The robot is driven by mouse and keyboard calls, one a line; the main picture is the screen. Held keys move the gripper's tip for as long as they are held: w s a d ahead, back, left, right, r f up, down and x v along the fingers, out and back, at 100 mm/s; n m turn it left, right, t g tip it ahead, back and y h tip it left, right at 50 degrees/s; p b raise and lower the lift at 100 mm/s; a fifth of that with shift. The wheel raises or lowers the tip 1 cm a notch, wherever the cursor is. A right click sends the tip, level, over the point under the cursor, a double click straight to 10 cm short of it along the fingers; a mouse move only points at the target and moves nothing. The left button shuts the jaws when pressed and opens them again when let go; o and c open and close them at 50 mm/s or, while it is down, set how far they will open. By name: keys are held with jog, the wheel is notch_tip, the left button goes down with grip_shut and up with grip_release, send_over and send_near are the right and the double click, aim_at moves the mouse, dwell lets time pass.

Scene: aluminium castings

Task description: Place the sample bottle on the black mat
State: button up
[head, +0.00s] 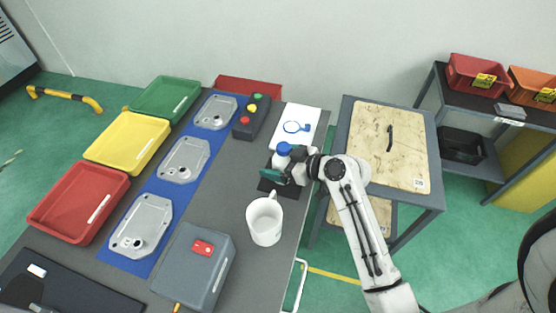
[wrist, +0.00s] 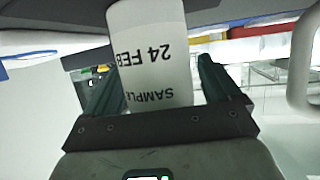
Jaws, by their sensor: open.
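The sample bottle (head: 283,149) shows in the head view as a blue cap above my gripper; its body is mostly hidden by the gripper. In the wrist view its white label (wrist: 152,50), reading SAMPLE 24 FEB upside down, lies between the two fingers. My gripper (head: 276,167) is open, with its dark green fingers on either side of the bottle. The black mat (head: 265,186) lies on the grey table under the gripper and is partly covered by it. The bottle appears upright over the mat; whether its base touches the mat is hidden.
A white mug (head: 264,222) stands close in front of the mat. Behind is a white sheet (head: 308,115) with a blue ring-shaped item. A button box (head: 252,118) stands back left, a grey box (head: 195,268) front left. Castings lie on a blue strip (head: 160,190) beside coloured trays.

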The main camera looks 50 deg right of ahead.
jog(key=shift+r, duration=0.2)
jog(key=b+v, duration=0.1)
jog(key=v, duration=1.1)
jog(key=shift+b, duration=0.4)
jog(key=shift+f, duration=0.1)
